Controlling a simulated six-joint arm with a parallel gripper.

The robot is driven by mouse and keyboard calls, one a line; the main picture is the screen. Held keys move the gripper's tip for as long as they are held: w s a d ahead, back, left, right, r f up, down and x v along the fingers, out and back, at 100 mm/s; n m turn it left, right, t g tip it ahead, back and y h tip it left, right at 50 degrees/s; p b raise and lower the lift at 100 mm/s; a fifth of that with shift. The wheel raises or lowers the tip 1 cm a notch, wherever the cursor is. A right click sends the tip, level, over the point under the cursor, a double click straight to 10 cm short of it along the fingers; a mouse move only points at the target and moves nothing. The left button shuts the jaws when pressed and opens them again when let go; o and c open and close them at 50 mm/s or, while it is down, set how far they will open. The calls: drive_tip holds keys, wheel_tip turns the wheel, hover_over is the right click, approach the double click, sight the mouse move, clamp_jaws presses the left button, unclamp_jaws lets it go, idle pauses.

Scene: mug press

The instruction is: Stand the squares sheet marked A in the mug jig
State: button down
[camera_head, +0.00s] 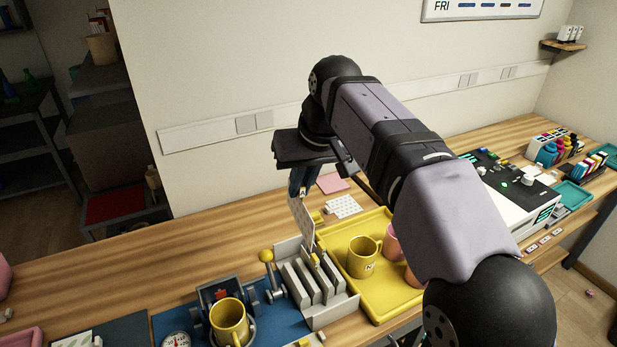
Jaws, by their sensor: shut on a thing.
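My gripper (301,190) points down over the bench and is shut on a thin pale sheet (301,218). The sheet hangs nearly upright, slightly tilted, with its lower end just above or at the back of a grey slotted block (318,305). I cannot tell whether it touches the block. Its pattern and any letter A are too small to read.
A yellow tray (392,222) with a yellow mug (363,257) and pink mugs (394,243) stands right of the block. A yellow mug (229,322) sits in a press at left, near a yellow-knobbed lever (266,257). A pink sheet (333,183) lies behind.

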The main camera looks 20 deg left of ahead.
drive_tip(key=s+a+f+m+h+p, duration=0.6)
drive_tip(key=s+a+f+m+p, duration=0.6)
drive_tip(key=a+f+m, duration=0.3)
drive_tip(key=shift+s+a+f+m+h+p, duration=0.15)
drive_tip(key=shift+s+f+m+h+p, duration=0.35)
drive_tip(key=shift+f+p, duration=0.55)
drive_tip(key=shift+f, duration=0.3)
drive_tip(key=shift+f+b, duration=1.65)
drive_tip(key=shift+f, duration=0.6)
drive_tip(key=c, duration=1.2)
unclamp_jaws()
drive_tip(key=shift+o, duration=0.2)
drive_tip(key=shift+r, duration=0.1)
